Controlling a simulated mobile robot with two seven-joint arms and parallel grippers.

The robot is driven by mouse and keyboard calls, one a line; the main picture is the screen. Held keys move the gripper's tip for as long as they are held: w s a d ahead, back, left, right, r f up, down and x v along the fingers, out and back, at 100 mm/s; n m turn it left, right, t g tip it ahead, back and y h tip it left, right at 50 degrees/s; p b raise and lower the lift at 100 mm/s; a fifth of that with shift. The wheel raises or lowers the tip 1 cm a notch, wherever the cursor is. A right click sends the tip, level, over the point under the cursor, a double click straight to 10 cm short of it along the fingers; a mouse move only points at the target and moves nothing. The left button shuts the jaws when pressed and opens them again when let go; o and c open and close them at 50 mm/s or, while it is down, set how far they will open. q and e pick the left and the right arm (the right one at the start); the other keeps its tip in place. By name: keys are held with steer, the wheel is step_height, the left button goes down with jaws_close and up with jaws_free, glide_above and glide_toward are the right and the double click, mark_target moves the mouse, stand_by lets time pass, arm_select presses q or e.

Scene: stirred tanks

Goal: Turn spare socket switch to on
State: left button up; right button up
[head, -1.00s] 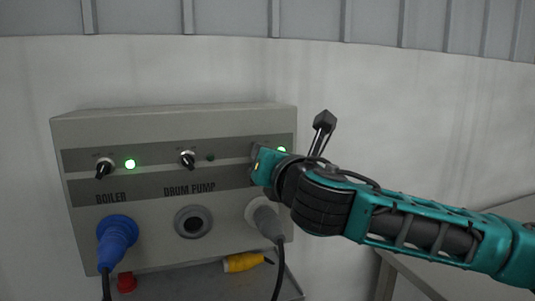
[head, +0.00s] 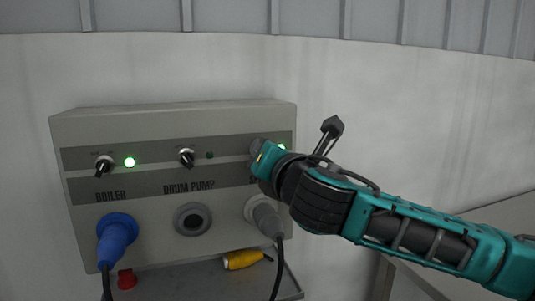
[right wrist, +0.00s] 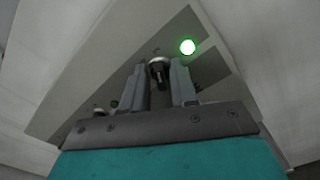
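The spare socket switch is a small black knob (right wrist: 158,72) on the panel's upper strip. In the head view it is hidden behind my right gripper (head: 256,150). In the right wrist view the knob sits between the two grey fingertips of my right gripper (right wrist: 159,83), one on each side. The fingers stand apart, with a narrow gap showing beside the black handle. The green lamp (head: 281,148) beside this switch is lit, and it glows in the right wrist view (right wrist: 187,47) too. The label below is mostly covered. My left gripper is not in view.
The grey panel (head: 150,250) also has a boiler switch (head: 104,165) with a lit green lamp and a drum pump switch (head: 187,157) with a dark lamp. A blue plug (head: 117,238) and a grey plug (head: 266,217) with hanging cables sit below. A yellow connector (head: 242,259) lies underneath.

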steer(key=shift+o, duration=0.6)
steer(key=v, duration=1.3)
steer(key=shift+b, duration=0.35)
